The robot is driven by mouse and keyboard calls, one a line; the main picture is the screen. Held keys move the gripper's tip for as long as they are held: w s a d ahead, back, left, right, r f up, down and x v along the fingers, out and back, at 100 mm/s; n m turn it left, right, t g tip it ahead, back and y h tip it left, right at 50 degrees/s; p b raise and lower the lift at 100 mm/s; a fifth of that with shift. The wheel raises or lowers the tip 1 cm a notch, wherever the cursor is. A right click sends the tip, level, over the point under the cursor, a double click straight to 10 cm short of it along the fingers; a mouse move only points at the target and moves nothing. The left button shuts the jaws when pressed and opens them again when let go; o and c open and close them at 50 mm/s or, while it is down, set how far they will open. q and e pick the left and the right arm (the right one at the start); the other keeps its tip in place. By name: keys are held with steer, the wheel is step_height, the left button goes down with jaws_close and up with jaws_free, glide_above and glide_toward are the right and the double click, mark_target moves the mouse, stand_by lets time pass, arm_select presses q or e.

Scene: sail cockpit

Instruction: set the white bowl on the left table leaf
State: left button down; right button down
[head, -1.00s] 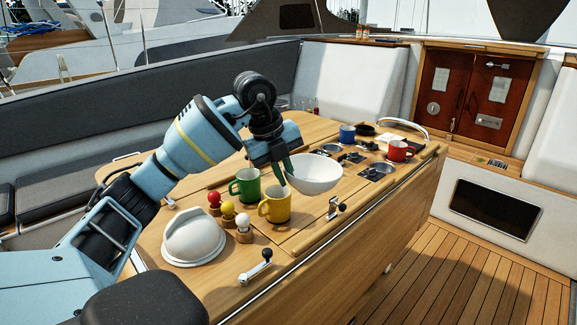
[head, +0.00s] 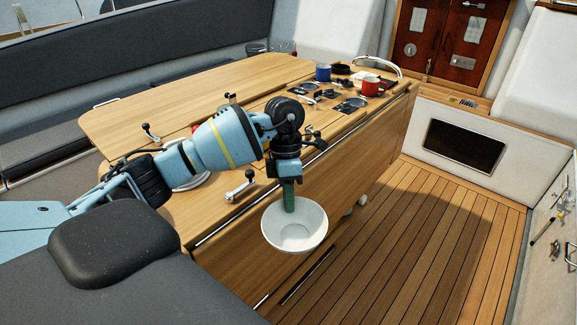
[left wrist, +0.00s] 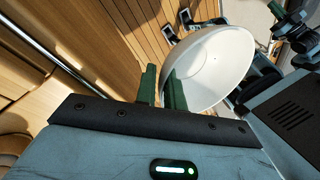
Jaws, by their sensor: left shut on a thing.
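The white bowl (head: 306,238) hangs in my left gripper (head: 289,208) in the head view, in front of the table's near side panel and beyond its near edge. The dark green fingers are shut on the bowl's rim, with one finger inside. The bowl is tilted, its empty inside facing the camera. In the left wrist view, the bowl (left wrist: 215,55) sits at the tips of the left gripper (left wrist: 160,88). The left table leaf (head: 180,95) is the broad wooden surface at the far left, and its visible part is bare.
A blue mug (head: 323,72) and a red mug (head: 374,86) stand at the table's far end near a curved rail. My left arm hides part of the tabletop. The wooden floor (head: 420,240) right of the table is clear.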

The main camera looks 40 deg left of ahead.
mark_target(296, 233)
arm_select(q)
steer(key=s+d+f+m+y, duration=0.1)
steer(key=f+m, duration=0.1)
steer(key=m, duration=0.2)
steer(key=s+d+f+m+y, duration=0.1)
steer(key=s+d+f+m, duration=0.1)
steer(key=f+m, duration=0.1)
steer(key=s+d+f+m+y, duration=0.1)
steer(key=f+m, duration=0.1)
steer(key=m, duration=0.3)
steer(key=shift+s+d+f+g, duration=0.2)
steer(key=shift+d+f+g, duration=0.1)
steer(key=shift+f+g, duration=0.1)
steer(key=s+d+f+m+t+y, duration=0.3)
steer(key=s+d+f+m, duration=0.2)
steer(key=m, duration=1)
step_height(296, 233, down, 2)
steer(key=shift+s+d+f, duration=0.1)
steer(key=shift+s+d, duration=0.25)
steer(key=shift+s, duration=0.8)
